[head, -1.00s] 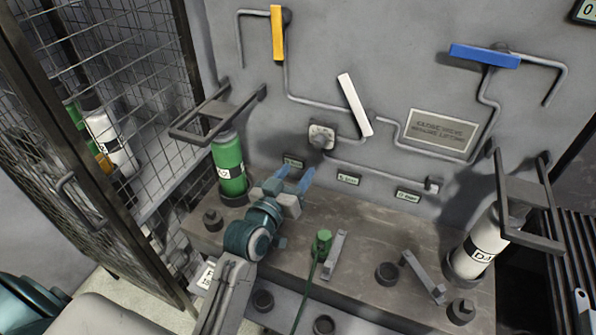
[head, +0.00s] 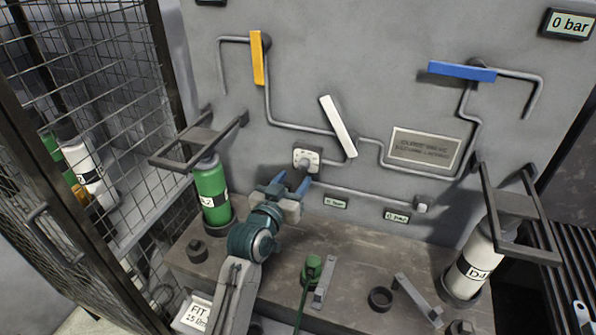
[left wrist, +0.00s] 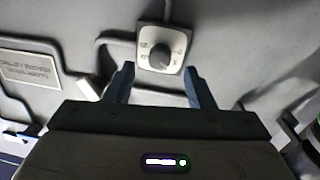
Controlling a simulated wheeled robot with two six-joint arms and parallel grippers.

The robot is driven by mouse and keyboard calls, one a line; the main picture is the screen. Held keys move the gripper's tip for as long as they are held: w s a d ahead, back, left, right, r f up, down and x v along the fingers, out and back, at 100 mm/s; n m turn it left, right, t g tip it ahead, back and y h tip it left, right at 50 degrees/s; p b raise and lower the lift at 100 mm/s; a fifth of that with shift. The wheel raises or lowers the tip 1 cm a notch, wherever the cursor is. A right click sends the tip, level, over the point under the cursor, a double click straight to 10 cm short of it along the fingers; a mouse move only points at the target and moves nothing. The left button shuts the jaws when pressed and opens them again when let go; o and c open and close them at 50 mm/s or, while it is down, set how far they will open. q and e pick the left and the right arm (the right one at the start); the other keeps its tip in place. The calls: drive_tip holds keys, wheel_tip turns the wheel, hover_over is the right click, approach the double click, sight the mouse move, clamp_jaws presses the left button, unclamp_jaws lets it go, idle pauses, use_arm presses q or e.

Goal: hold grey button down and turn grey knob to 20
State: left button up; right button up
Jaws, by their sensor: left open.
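The grey knob (head: 306,159) sits on a pale square plate on the grey wall panel, left of the white lever. In the left wrist view the round dark-grey knob (left wrist: 161,57) is at the upper middle, with marks around it too small to read. My left gripper (head: 288,184) is open and empty, just below and in front of the plate. In the left wrist view its blue fingers (left wrist: 158,84) stand apart, with the knob beyond and between their tips. I cannot pick out a grey button for sure. My right gripper is not in view.
A white lever (head: 338,127), yellow lever (head: 257,58) and blue lever (head: 462,70) are on the piped panel. A green cylinder (head: 212,195) and white cylinder (head: 468,266) stand at either side. A green-handled tool (head: 312,270) and loose brackets lie on the bench.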

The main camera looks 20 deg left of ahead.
sight(302, 170)
use_arm(q)
drive_tip(key=shift+w+d, duration=0.2)
drive_tip(key=shift+w, duration=1.55)
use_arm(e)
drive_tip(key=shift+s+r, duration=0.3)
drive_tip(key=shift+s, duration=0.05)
use_arm(q)
drive_tip(key=c, duration=1)
drive_tip(key=shift+r+n+p, duration=0.15)
drive_tip(key=shift+n+p, duration=0.45)
drive_tip(key=shift+p, duration=0.45)
drive_tip(key=shift+n, duration=0.4)
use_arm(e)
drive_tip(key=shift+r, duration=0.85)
use_arm(q)
drive_tip(key=o, duration=1)
